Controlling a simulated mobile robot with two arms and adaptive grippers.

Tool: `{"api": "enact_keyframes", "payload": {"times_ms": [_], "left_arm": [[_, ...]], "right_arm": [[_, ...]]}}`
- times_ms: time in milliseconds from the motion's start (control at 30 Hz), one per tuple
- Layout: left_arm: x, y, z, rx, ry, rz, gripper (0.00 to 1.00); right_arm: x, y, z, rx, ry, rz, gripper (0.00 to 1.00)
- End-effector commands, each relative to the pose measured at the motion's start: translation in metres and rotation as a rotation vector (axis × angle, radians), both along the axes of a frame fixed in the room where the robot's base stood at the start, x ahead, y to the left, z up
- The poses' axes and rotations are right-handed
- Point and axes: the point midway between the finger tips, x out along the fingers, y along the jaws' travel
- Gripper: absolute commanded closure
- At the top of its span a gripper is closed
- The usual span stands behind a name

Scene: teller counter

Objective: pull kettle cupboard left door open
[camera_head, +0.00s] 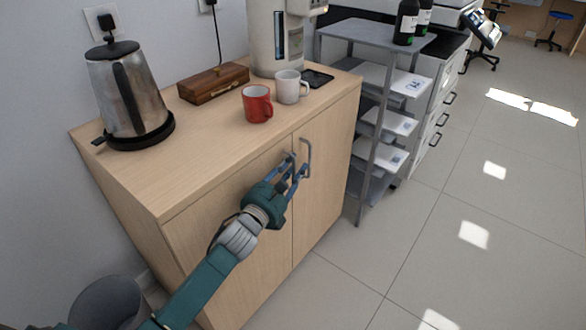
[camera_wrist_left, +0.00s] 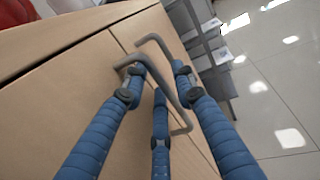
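The wooden kettle cupboard (camera_head: 140,190) has two front doors. The left door (camera_head: 235,235) looks shut, flush with the right door (camera_head: 320,175). The left door's grey bar handle (camera_head: 287,155) is partly hidden by my left gripper (camera_head: 296,170). In the wrist view, my left gripper (camera_wrist_left: 157,72) has its blue fingers spread apart at the handles. The left handle's upper end (camera_wrist_left: 130,60) shows between the fingertips; its lower part is hidden behind a finger. The right handle (camera_wrist_left: 175,90) runs close beside it. Contact cannot be told. My right gripper is not in view.
On the cupboard top stand a steel kettle (camera_head: 132,95), a wooden box (camera_head: 213,83), a red mug (camera_head: 257,103), a white mug (camera_head: 290,87) and a coffee machine (camera_head: 270,35). A grey shelf rack (camera_head: 375,130) stands right of the cupboard. A grey bin (camera_head: 105,300) is at lower left. Floor ahead is clear.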

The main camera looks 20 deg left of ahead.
Motion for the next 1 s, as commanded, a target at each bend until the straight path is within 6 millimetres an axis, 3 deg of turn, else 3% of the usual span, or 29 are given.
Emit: {"api": "enact_keyframes", "payload": {"times_ms": [67,200,567,767,1000], "left_arm": [[0.0,0.0,0.0,0.0,0.0,0.0,0.77],[0.0,0.0,0.0,0.0,0.0,0.0,1.0],[-0.003,-0.005,0.0,0.002,0.001,-0.016,1.0],[-0.017,-0.027,0.002,0.004,0.001,-0.088,1.0],[-0.058,-0.078,0.002,0.004,0.004,-0.265,1.0]], "right_arm": [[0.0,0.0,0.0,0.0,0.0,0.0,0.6],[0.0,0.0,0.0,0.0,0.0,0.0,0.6],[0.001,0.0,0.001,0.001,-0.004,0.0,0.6],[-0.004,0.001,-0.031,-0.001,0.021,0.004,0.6],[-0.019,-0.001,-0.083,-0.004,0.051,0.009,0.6]]}}
